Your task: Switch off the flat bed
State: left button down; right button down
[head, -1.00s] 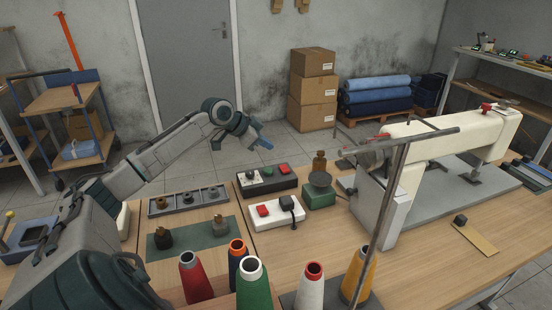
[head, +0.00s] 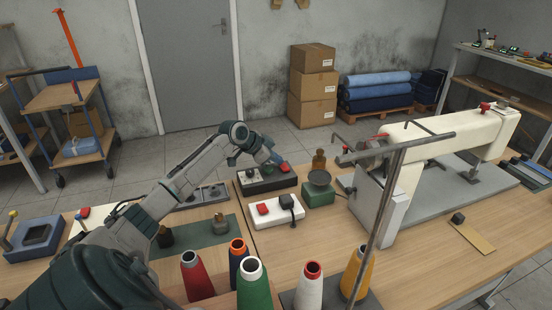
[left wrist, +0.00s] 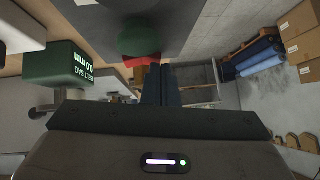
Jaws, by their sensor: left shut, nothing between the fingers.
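A black control box (head: 264,186) stands on the table with a red button (head: 285,168) at its right end. In the left wrist view its green dome button (left wrist: 140,38) and red button (left wrist: 138,61) show. My left gripper (head: 279,160) is shut and empty, just above and behind the red button. In the left wrist view its fingers (left wrist: 161,84) partly cover the red button; I cannot tell whether they touch it. A white control box (head: 276,217) with a red button (head: 262,209) and a black knob stands in front. The white sewing machine (head: 400,200) stands at right.
A green gauge box (head: 320,196) stands right of the black box; it also shows in the left wrist view (left wrist: 85,66). Thread cones, such as the green one (head: 252,285), and a metal post (head: 388,205) stand in front.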

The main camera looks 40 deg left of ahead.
pick_arm(q)
jog(key=shift+h+p, duration=0.3)
jog(key=shift+a+f, duration=0.15)
jog(key=shift+f, duration=0.15)
pick_arm(e)
jog(key=shift+f, duration=0.35)
pick_arm(q)
jog(key=shift+r, duration=0.15)
jog(key=shift+d+r, duration=0.1)
jog(key=shift+d, duration=0.1)
jog(key=shift+s+d+r+p, duration=0.15)
jog(key=shift+s+d+p, duration=0.2)
jog(key=shift+d+p, duration=0.3)
jog(key=shift+a, duration=0.1)
pick_arm(e)
jog(key=shift+s+r, duration=0.1)
jog(key=shift+r, duration=0.65)
